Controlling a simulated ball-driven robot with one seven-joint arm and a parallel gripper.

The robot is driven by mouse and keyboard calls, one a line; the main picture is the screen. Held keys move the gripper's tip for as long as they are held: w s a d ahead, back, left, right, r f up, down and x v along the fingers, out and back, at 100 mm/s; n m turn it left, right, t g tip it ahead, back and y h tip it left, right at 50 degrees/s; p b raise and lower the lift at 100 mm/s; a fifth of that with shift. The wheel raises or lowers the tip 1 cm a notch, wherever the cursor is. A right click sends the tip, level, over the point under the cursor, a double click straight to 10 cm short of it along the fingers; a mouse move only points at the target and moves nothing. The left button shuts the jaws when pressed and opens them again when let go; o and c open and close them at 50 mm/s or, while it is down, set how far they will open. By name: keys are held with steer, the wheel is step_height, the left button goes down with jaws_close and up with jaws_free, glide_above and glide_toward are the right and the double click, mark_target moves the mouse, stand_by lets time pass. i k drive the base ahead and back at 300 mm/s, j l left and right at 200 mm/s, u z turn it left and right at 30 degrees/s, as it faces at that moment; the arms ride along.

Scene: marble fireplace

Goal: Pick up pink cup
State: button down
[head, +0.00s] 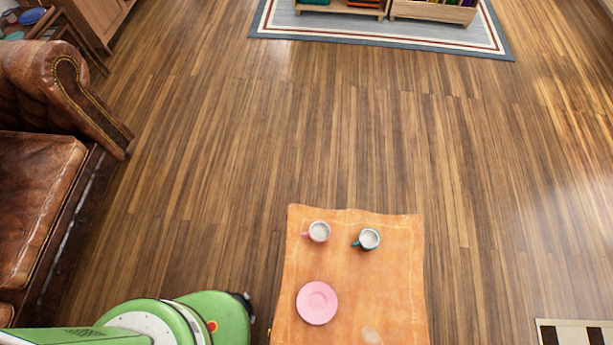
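The pink cup (319,232) stands upright near the far left corner of the wooden table (345,260). Its rim and pale inside face up, and its pink handle points left. A cup with a teal handle (369,239) stands to its right, with a clear gap between them. My green arm enters at the lower left and ends left of the table, apart from the pink cup. No gripper fingers show, so I cannot see whether they hold anything.
A pink saucer (317,303) lies on the table nearer to me. A brown leather sofa (45,170) stands at the left. A low shelf (430,10) stands on a grey rug (270,22) at the far end.

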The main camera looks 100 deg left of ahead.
mark_target(319, 231)
steer(key=k+l+u, duration=0.1)
steer(key=u, duration=0.3)
steer(key=k+l+u, duration=0.15)
steer(key=u, duration=0.25)
steer(key=k+l+u, duration=0.1)
steer(key=u, duration=0.3)
steer(key=k+u, duration=0.15)
steer(key=u, duration=0.25)
steer(key=k, duration=0.55)
